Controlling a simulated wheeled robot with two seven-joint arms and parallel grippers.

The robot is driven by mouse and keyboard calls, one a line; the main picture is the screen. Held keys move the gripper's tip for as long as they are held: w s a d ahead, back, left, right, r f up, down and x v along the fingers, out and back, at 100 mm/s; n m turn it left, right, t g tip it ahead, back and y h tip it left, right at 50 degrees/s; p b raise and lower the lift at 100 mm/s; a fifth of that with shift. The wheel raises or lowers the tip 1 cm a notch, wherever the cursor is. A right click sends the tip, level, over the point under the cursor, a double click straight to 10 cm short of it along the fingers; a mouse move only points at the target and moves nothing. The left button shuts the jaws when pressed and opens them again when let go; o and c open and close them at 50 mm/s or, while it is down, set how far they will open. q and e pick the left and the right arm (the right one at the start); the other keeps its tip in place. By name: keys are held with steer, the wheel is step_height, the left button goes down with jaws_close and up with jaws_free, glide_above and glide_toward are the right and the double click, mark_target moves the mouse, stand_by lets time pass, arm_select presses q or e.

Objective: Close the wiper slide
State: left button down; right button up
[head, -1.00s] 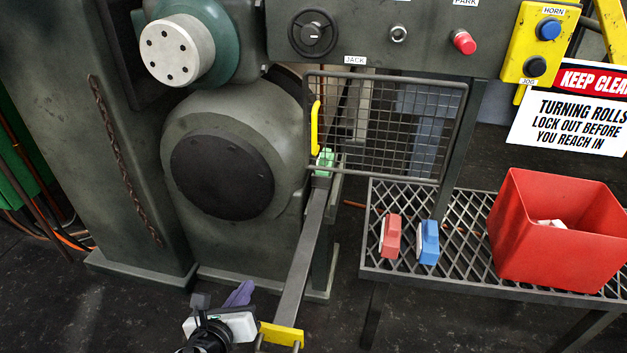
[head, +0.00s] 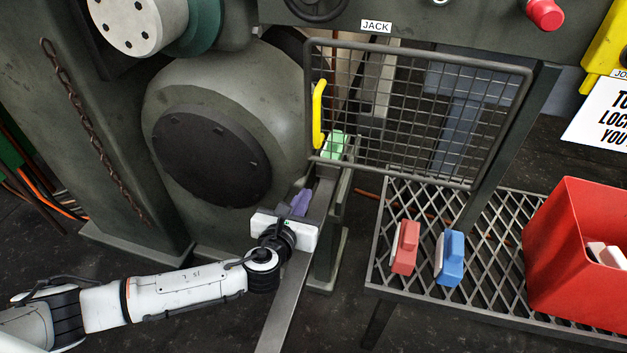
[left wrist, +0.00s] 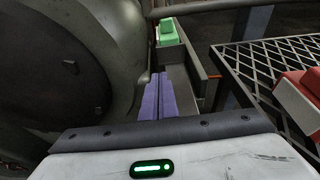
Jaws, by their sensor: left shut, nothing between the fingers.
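The wiper slide (head: 283,312) is a long flat grey bar that sticks out of the machine toward me and runs off the bottom of the head view. A green block (head: 335,143) sits at its far end by the guard, and shows in the left wrist view (left wrist: 167,32) too. My left gripper (head: 300,201) has purple fingers, which are shut and empty. It is over or beside the slide near the machine; I cannot tell whether it touches. In the left wrist view the fingers (left wrist: 160,95) point toward the green block. The slide's yellow front handle is out of view. My right gripper is not in view.
A wire mesh guard (head: 420,110) with a yellow handle (head: 319,113) hangs above the slide's far end. A grated shelf (head: 400,270) on the right holds a red block (head: 405,247), a blue block (head: 450,258) and a red bin (head: 570,255). The big roll (head: 225,110) stands at left.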

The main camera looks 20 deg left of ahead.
mark_target(317, 172)
arm_select(q)
steer(key=x, duration=0.2)
steer(key=b+x, duration=0.1)
steer(key=x, duration=0.2)
steer(key=r+b+x, duration=0.1)
steer(key=x, duration=0.2)
steer(key=shift+w, duration=0.1)
steer(key=shift+w+a, duration=0.1)
